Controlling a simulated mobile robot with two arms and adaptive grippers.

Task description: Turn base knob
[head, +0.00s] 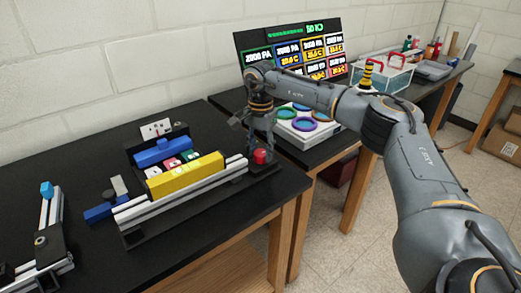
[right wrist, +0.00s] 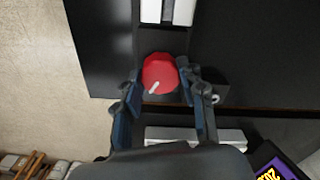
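The red base knob (head: 260,156) sits at the right end of the dark base of the extrusion frame (head: 190,200), near the table's right edge. It also shows in the right wrist view as a red faceted knob (right wrist: 158,70) with a small pale pointer. My right gripper (head: 259,143) reaches down over it. In the right wrist view its two fingers (right wrist: 161,82) are apart, one on each side of the knob. A gap shows on at least the right side; contact on the left is unclear. My left gripper is in neither view.
A yellow block (head: 185,177) and a blue block (head: 163,152) lie on the frame beside the knob. A second rail fixture (head: 50,235) stands at the left. Behind my arm are a tray with coloured rings (head: 303,125) and a display panel (head: 290,50).

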